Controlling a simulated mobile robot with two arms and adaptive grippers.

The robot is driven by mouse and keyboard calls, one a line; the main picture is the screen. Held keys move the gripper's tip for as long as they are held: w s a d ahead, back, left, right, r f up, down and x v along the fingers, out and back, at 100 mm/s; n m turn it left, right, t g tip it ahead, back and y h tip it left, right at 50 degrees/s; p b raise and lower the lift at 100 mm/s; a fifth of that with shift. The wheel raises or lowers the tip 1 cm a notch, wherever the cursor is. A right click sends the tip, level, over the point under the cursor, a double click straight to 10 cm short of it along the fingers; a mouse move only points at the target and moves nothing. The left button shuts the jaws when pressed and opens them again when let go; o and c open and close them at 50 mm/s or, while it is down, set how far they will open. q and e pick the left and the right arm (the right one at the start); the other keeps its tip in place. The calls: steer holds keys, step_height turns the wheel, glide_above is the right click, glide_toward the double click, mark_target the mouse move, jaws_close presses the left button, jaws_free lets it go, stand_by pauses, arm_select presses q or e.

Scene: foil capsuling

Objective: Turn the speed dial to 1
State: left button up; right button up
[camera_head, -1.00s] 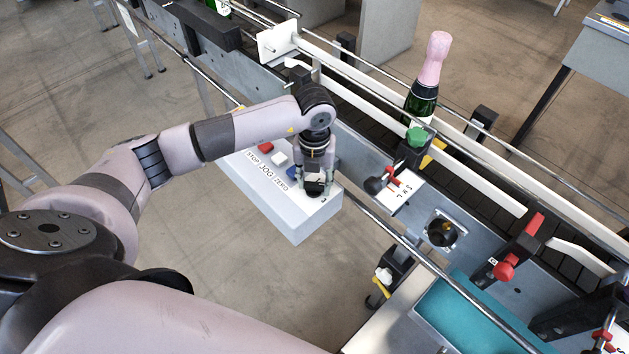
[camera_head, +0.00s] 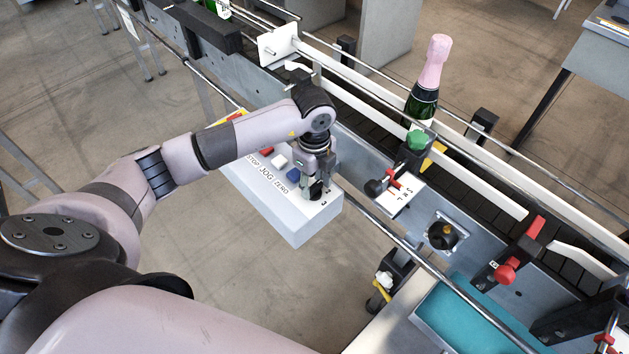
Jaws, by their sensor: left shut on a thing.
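The control box (camera_head: 297,229) is a pale grey box in front of the conveyor, with STOP, JOG and ZERO lettering on its top. My left gripper (camera_head: 315,190) points down over the box's right end and is shut on the dark speed dial (camera_head: 316,191). The gripper fingers hide much of the dial, and its pointer cannot be read. A small digit that looks like 3 shows on the box just right of the dial. The blue button (camera_head: 293,175) and the white button (camera_head: 279,161) lie left of the gripper. My right gripper is out of view.
A green bottle with a pink foil top (camera_head: 433,62) stands on the conveyor (camera_head: 460,173) behind the box. A metal rail (camera_head: 408,245) runs close to the box's right end. A teal tray (camera_head: 465,318) sits at the lower right.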

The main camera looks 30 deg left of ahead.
mark_target(314, 186)
arm_select(q)
steer(key=n, duration=0.4)
steer(key=shift+n+p, duration=0.4)
stand_by(0.4)
steer(key=o, duration=1.2)
steer(key=shift+c, duration=0.2)
step_height(314, 186, up, 12)
